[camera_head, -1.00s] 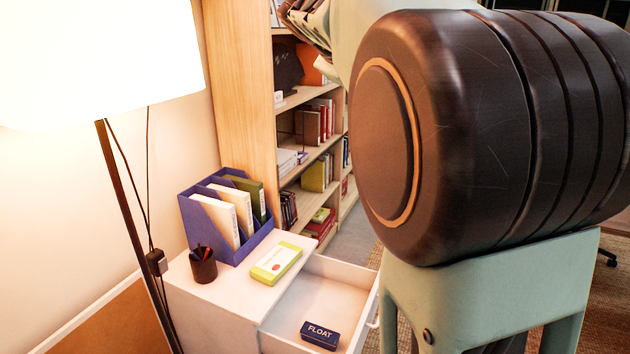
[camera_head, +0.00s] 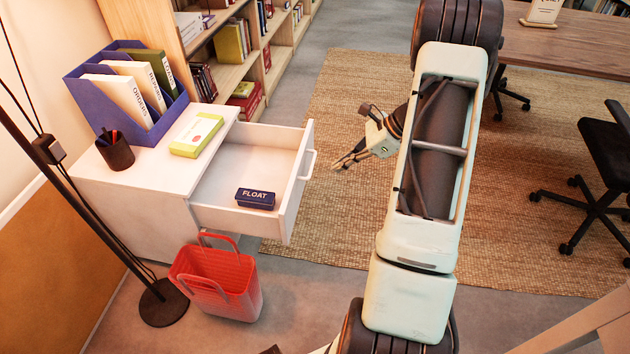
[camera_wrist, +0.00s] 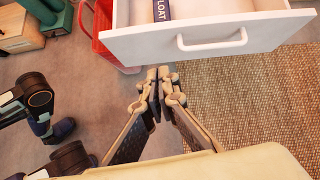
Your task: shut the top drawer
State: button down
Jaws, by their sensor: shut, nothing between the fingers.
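The top drawer (camera_head: 290,203) of the white cabinet (camera_head: 130,190) is pulled far out. A dark blue box marked FLOAT (camera_head: 255,199) lies inside it. The drawer's handle (camera_head: 309,164) is on its outer front face, and it also shows in the wrist view (camera_wrist: 212,42). My gripper (camera_head: 337,165) is shut and empty. It is in front of the drawer face, to the right of the handle in the head view, apart from it. In the wrist view my gripper (camera_wrist: 158,76) points toward the lower edge of the drawer front, with a small gap.
A blue file holder (camera_head: 125,90), a pen cup (camera_head: 115,152) and a yellow-green box (camera_head: 196,134) stand on the cabinet. A red basket (camera_head: 218,283) is on the floor below the drawer. A lamp pole (camera_head: 75,190) stands at left. Rug (camera_head: 335,110) lies clear in front.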

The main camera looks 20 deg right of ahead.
aim_at(295, 180)
jog(key=shift+m+t, duration=0.4)
jog(key=shift+m, duration=0.4)
jog(key=shift+w+a+r+b+x, duration=0.2)
jog(key=shift+b+x, duration=0.55)
jog(key=shift+x, duration=1.4)
jog(key=shift+w+a+r+b+x, duration=0.2)
jog(key=shift+b+x, duration=0.55)
jog(key=shift+x, duration=1.45)
jog(key=shift+w+a+r+b+x, duration=0.2)
jog(key=shift+b+x, duration=0.55)
jog(key=shift+x, duration=1.4)
jog(key=shift+d+r, duration=0.1)
jog(key=shift+r, duration=0.05)
jog(key=shift+w+a, duration=0.35)
jog(key=shift+a, duration=0.15)
jog(key=w+a+p, duration=0.1)
jog(key=w+a, duration=0.5)
jog(key=a, duration=0.3)
jog(key=w+a+p, duration=0.2)
jog(key=w+a, duration=0.5)
jog(key=a, duration=0.2)
jog(key=shift+a, duration=0.4)
jog(key=shift+s+d, duration=0.1)
